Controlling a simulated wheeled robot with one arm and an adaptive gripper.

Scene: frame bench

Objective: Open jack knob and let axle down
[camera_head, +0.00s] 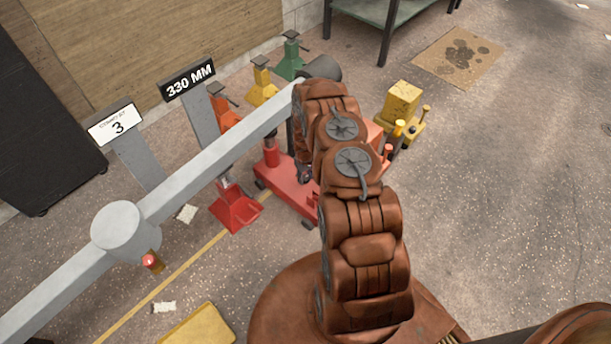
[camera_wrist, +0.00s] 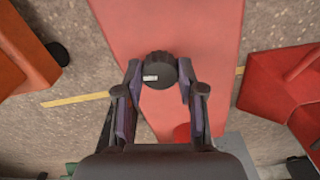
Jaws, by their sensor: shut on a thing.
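The jack is red; its low body (camera_head: 285,185) stands on the floor, partly hidden behind my arm, and fills the middle of the wrist view (camera_wrist: 180,25). Its round black knob (camera_wrist: 160,64) has a white mark on its face. My gripper (camera_wrist: 158,76) is shut on the knob, a finger on each side. The long grey axle (camera_head: 215,150) runs from lower left to upper centre in the head view, above the jack, with a round hub in its middle. A red jack stand (camera_head: 236,208) is beneath the axle, left of the jack.
A 330 MM sign (camera_head: 188,82) and a sign with a 3 (camera_head: 115,125) stand behind the axle. Orange, yellow (camera_head: 262,85) and green (camera_head: 290,60) stands line the wall. A yellow jack (camera_head: 402,110) is right of my arm. Floor at right is clear.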

